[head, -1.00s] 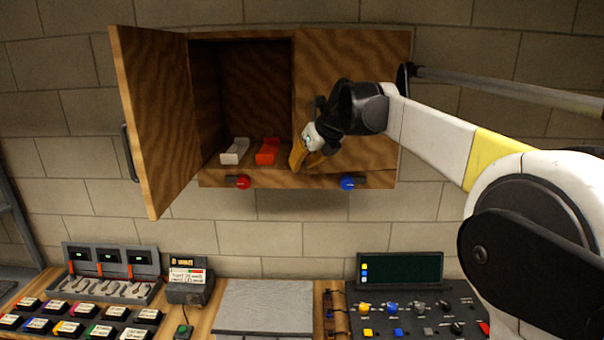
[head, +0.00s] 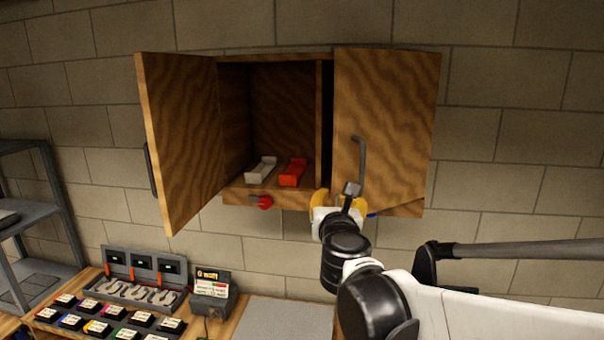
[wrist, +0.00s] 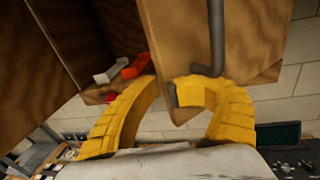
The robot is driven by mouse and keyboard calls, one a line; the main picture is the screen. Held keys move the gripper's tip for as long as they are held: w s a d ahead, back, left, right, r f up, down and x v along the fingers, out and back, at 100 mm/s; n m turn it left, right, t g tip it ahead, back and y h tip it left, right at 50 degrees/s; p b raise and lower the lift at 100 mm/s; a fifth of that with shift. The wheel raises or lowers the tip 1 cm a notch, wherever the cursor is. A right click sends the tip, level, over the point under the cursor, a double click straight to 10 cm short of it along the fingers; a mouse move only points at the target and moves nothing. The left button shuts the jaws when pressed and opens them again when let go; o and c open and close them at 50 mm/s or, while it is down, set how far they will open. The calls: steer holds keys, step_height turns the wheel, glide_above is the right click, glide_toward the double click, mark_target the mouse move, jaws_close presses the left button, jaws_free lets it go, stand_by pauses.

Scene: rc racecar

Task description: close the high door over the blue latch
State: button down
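The wooden door over the blue latch is the right cabinet door (head: 385,125), standing ajar with a dark gap along its left edge and a grey handle (head: 361,165). The blue latch (head: 371,214) barely shows below it, mostly hidden by my gripper. My gripper (head: 325,199) is at the door's lower left corner. In the wrist view its yellow fingers (wrist: 163,90) are spread apart. The right finger overlaps the outer face of the door (wrist: 205,45); the left finger is beside the free edge, toward the cabinet opening. Whether either finger touches the door is unclear.
The left door (head: 182,140) stands wide open. A white piece (head: 261,170) and an orange piece (head: 293,172) lie inside the cabinet, above a red latch (head: 265,202). A workbench with cartridges (head: 110,317) is below; a grey shelf (head: 35,215) stands left.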

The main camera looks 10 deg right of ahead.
steer(key=n+p, duration=0.1)
glide_toward(317, 160)
steer(key=w, duration=0.1)
steer(key=w+f+p, duration=0.1)
steer(key=w+p, duration=0.1)
steer(key=w, duration=0.1)
steer(key=shift+a+f, duration=0.25)
steer(key=shift+a, duration=0.1)
steer(key=shift+w+d+r+m+h+b, duration=0.3)
steer(key=shift+w+d+r+h+b, duration=0.1)
steer(key=shift+w+b, duration=0.25)
steer(key=shift+w+d+r+m+h+b, duration=0.3)
steer(key=shift+w+r+h+b, duration=0.1)
steer(key=shift+w+b, duration=0.2)
steer(key=shift+w+f, duration=0.1)
steer(key=shift+f, duration=0.05)
steer(key=shift+a+f, duration=0.1)
